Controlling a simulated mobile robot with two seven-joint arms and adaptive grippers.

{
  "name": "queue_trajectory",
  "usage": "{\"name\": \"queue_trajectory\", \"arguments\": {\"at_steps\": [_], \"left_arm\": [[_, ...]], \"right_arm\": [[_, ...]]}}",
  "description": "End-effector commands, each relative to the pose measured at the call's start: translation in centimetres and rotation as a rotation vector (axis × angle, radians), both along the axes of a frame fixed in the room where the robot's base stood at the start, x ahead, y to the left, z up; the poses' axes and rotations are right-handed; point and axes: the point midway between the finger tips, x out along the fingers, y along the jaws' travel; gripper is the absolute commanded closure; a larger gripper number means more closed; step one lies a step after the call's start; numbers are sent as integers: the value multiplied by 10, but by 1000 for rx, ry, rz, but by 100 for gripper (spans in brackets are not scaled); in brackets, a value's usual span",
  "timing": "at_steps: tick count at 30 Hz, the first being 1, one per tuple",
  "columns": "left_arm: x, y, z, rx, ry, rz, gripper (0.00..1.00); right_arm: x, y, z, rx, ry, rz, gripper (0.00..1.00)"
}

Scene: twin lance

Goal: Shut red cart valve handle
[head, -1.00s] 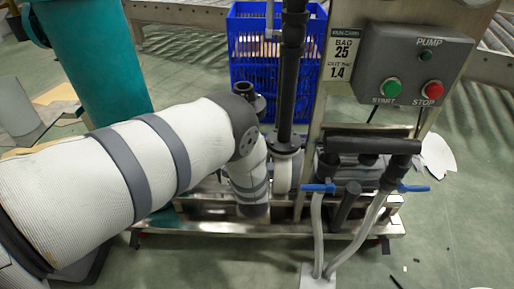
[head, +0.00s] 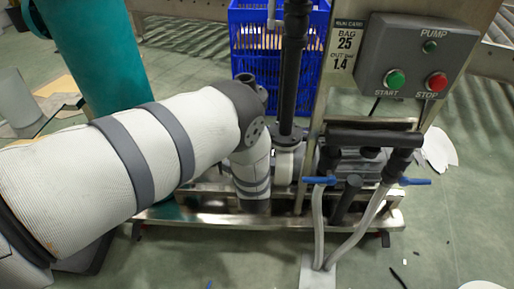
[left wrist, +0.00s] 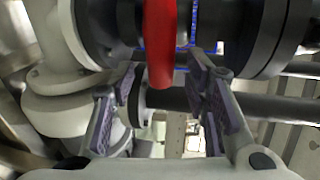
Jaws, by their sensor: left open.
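The red valve handle (left wrist: 159,45) shows in the left wrist view at the top middle, hanging down in front of dark pipe flanges. My left gripper (left wrist: 165,88) is open, with one finger to the left of the handle and one to the right. The handle's lower end lies between the fingers in the picture; I cannot tell whether either finger touches it. In the head view my left arm hides the handle and the gripper. The cart (head: 160,215) stands ahead with its pipes and pump box (head: 415,58). My right gripper is not in view.
Blue-handled valves (head: 318,181) with hoses sit at the cart's right side. A blue crate (head: 250,70) stands behind the cart and a teal column (head: 90,60) to the left. Paper scraps (head: 438,150) lie on the floor at right.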

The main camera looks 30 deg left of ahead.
Motion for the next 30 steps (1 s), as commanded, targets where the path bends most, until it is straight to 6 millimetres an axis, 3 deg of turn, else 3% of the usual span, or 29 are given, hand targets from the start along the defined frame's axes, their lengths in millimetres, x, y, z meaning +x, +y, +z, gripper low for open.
{"name": "queue_trajectory", "arguments": {"at_steps": [6,12,17,28,30], "left_arm": [[-49,-31,11,2,6,-4,58],[-83,-51,19,1,4,-2,58],[-92,-56,21,1,2,1,58],[-92,-56,21,0,2,1,58],[-98,-55,12,-27,24,0,58]], "right_arm": [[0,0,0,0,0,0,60],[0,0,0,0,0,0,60],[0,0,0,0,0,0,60],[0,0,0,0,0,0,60],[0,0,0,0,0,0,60]]}}
